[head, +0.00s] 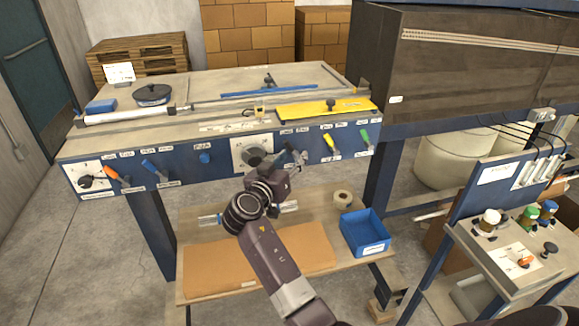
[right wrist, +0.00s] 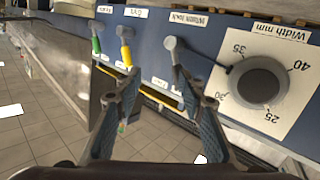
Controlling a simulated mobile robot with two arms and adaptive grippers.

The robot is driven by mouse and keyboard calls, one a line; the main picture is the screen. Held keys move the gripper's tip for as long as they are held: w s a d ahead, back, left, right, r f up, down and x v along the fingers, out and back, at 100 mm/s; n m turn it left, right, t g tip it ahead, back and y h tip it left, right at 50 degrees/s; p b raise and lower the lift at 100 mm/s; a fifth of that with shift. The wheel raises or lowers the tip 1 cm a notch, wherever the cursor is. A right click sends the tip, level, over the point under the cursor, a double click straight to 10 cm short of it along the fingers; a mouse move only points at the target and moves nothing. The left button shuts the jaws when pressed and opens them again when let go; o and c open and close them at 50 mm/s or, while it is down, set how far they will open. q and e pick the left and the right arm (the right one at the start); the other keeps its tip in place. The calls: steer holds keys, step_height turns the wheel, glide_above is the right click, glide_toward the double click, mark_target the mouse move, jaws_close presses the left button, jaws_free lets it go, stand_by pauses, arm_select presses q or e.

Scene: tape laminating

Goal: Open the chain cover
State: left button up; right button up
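A yellow cover (head: 325,108) with a black knob (head: 330,104) lies on the right part of the machine's top; it looks like the chain cover. It lies flat and appears closed. My right gripper (head: 294,158) is in front of the machine's blue front panel, lower than the cover and a little to its left. In the right wrist view its two fingers (right wrist: 157,75) are apart with nothing between them. A grey-knobbed lever (right wrist: 172,58) labelled width lock stands close to one fingertip. My left gripper is not in view.
The blue front panel carries a width dial (right wrist: 262,84), a yellow lever (head: 329,143), a green lever (head: 365,138) and an orange lever (head: 112,173). Below are a shelf with a blue bin (head: 364,233) and a tape roll (head: 343,198). A dark cabinet (head: 460,70) stands right of the table.

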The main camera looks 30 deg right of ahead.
steer(key=shift+f, duration=0.6)
